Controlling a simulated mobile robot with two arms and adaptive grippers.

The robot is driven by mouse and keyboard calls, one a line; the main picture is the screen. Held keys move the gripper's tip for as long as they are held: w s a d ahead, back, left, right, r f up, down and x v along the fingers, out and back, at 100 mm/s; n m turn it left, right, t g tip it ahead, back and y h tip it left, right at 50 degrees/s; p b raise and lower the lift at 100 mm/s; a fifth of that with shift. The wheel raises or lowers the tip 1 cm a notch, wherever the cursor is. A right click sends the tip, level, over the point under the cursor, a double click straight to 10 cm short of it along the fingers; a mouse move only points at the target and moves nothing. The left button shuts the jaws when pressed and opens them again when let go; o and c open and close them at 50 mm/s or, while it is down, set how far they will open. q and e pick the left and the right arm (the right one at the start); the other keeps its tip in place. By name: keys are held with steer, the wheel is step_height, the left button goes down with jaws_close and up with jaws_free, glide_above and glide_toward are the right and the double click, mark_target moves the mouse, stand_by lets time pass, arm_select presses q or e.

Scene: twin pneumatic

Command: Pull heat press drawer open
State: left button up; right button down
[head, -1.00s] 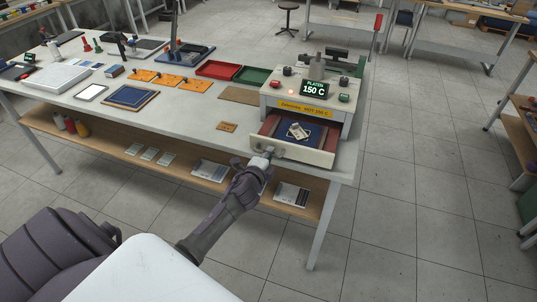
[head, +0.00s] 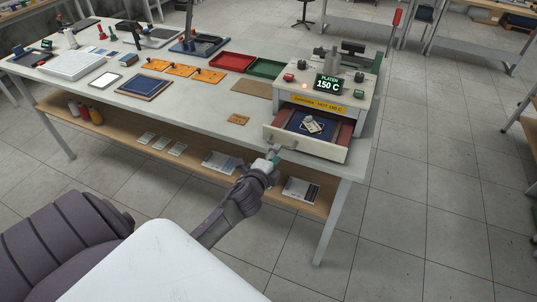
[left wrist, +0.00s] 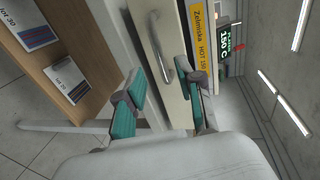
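The heat press (head: 328,95) stands at the right end of the bench, with a display reading 150 C and a yellow HOT label. Its drawer (head: 322,149) is pulled out, showing a dark blue inside with a small pale item (head: 312,124) in it. My left gripper (head: 271,161) is just in front of the drawer front, at its left part. In the left wrist view its two teal-padded fingers (left wrist: 160,85) are spread apart and empty, with the curved metal drawer handle (left wrist: 157,48) just beyond them. My right gripper is out of view.
The bench (head: 205,122) holds a red tray (head: 232,62), a green tray (head: 268,68) and several orange plates left of the press. A wooden lower shelf (head: 190,160) carries cards.

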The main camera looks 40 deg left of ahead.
arm_select(q)
steer(key=v, duration=0.6)
steer(key=shift+s, duration=0.35)
steer(key=shift+r, duration=0.1)
steer(key=s+d+f+n+g+h+b, duration=0.15)
steer(key=s+f, duration=0.25)
steer(key=f, duration=0.6)
steer(key=s+d+f+n+g, duration=0.1)
steer(key=s+f+n+g, duration=0.2)
steer(key=f, duration=0.8)
steer(key=s+d+f+n+g+h+b, duration=0.1)
steer(key=s+d+f+g, duration=0.15)
steer(key=s+f, duration=0.55)
steer(key=s+d+f+n+g+b, duration=0.1)
steer(key=s+d+f+n+g, duration=0.2)
steer(key=s+f, duration=0.7)
steer(key=s+d+f+n+g+h+b, duration=0.1)
steer(key=s+d+f+n+g, duration=0.2)
steer(key=s+f, duration=0.8)
steer(key=s+n+g, duration=0.1)
steer(key=s, duration=0.4)
steer(key=shift+s+f, duration=0.15)
steer(key=shift+s, duration=0.15)
